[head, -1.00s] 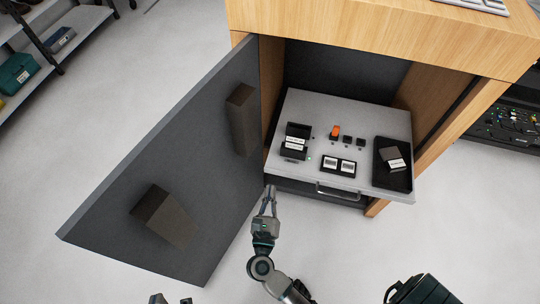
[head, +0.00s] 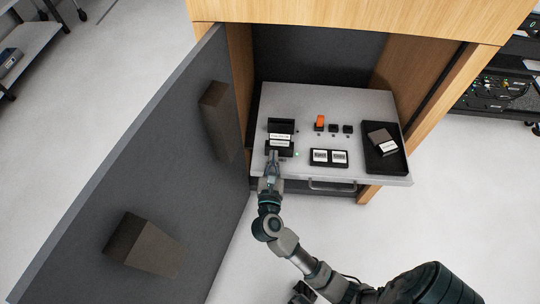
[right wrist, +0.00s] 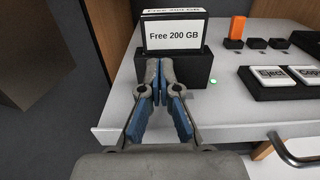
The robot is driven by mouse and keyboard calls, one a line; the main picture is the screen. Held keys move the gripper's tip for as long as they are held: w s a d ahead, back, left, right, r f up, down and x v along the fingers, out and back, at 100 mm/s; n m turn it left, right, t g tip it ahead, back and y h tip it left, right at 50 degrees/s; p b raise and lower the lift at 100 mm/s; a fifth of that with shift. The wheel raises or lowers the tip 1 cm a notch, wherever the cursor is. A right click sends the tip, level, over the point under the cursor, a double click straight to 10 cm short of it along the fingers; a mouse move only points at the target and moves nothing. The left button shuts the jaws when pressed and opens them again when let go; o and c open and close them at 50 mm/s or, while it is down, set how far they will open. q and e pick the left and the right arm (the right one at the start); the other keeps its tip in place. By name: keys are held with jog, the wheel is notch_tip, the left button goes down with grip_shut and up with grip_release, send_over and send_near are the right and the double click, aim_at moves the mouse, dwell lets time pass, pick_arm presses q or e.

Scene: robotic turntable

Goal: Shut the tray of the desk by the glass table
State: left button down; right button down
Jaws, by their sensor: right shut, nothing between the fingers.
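The desk's light grey tray (head: 345,98) slides out of the wooden desk (head: 360,22), its front edge past the opening. Its metal handle (head: 332,186) is at the front. My right gripper (head: 273,156) is shut and empty over the tray's left front, at a black holder (head: 281,126). In the right wrist view, its fingertips (right wrist: 158,62) meet in front of the holder's block, below a "Free 200 GB" label (right wrist: 174,36); contact is unclear. The tray's handle also shows there (right wrist: 292,154). My left gripper and the glass table are not in view.
A dark grey door (head: 150,170) with two blocky protrusions stands open on the left. The tray carries an orange switch (head: 320,121), white-labelled buttons (head: 329,157) and a black bin (head: 378,160). Electronic equipment (head: 490,92) is at right. Floor in front is clear.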

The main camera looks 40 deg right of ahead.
jog(key=shift+w+d, duration=0.2)
jog(key=shift+d, duration=0.05)
jog(key=shift+r, duration=0.1)
jog(key=shift+w+d, duration=0.1)
